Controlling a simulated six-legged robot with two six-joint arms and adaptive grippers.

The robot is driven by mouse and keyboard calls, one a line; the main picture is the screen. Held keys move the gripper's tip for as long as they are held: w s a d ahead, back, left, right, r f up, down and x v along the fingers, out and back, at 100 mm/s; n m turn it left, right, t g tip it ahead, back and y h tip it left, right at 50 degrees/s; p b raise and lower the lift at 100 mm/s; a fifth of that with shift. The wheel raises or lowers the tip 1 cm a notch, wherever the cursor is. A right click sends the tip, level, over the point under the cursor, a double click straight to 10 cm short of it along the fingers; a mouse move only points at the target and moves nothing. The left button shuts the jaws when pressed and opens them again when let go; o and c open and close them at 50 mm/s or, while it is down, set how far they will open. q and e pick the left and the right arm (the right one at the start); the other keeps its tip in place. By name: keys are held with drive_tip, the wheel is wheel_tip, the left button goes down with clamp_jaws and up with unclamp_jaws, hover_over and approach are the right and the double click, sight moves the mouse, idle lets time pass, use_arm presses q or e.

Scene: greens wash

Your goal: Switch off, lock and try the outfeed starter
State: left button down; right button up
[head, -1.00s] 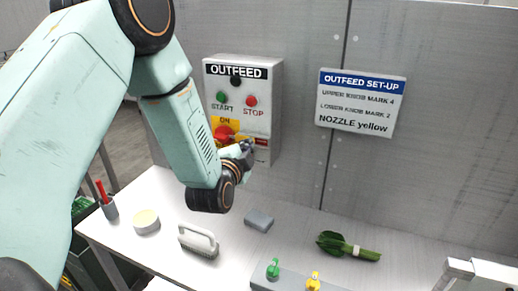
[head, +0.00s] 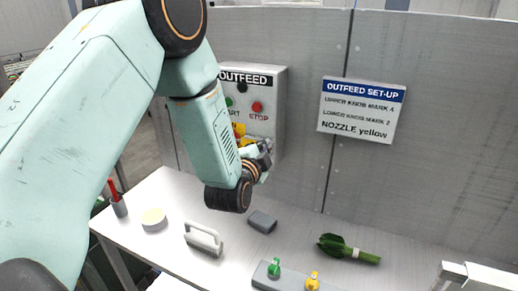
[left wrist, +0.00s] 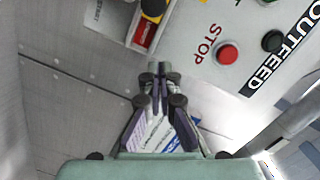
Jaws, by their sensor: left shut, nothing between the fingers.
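The grey OUTFEED starter box (head: 272,128) hangs on the metal wall. Its green START button (head: 229,101) and red STOP button (head: 257,106) show. My left arm hides most of the yellow switch plate (head: 239,130) below them; its knob position cannot be read. My left gripper (head: 265,149) is in front of the box's lower part. In the left wrist view the gripper (left wrist: 155,72) is shut and empty. The STOP button (left wrist: 228,53) lies up and right of the fingertips, a yellow switch part (left wrist: 153,8) above them. My right gripper does not show.
On the bench (head: 310,225) are a grey block (head: 262,222), a handled brush (head: 203,239), a round pale tub (head: 154,220), tied greens (head: 347,249), and green (head: 274,268) and yellow (head: 312,281) nozzle-like pieces. An OUTFEED SET-UP sign (head: 361,109) is on the wall.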

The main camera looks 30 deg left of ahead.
use_arm(q)
drive_tip(key=shift+s+d+r+b, duration=0.55)
drive_tip(key=shift+s+d+b, duration=0.35)
drive_tip(key=shift+s, duration=3.9)
drive_tip(key=s+d+f+n+g+h, duration=0.1)
drive_tip(key=s+f+n+g, duration=0.4)
drive_tip(key=f, duration=0.6)
drive_tip(key=s+d+f+g+h, duration=0.1)
drive_tip(key=s+f+g, duration=0.2)
drive_tip(key=s+f, duration=0.55)
drive_tip(key=s+d+f+n+g, duration=0.1)
drive_tip(key=s+f+n+g, duration=0.25)
drive_tip(key=s+f, duration=0.5)
drive_tip(key=s+d+f+n+g, duration=0.25)
drive_tip(key=s+f+g, duration=0.25)
drive_tip(key=s, duration=0.7)
wheel_tip(320, 180, down, 16)
drive_tip(key=b, duration=1.6)
drive_tip(key=shift+w+a+f+h+b, duration=0.25)
drive_tip(key=shift+w+a+h+b, duration=0.05)
drive_tip(key=shift+a, duration=0.1)
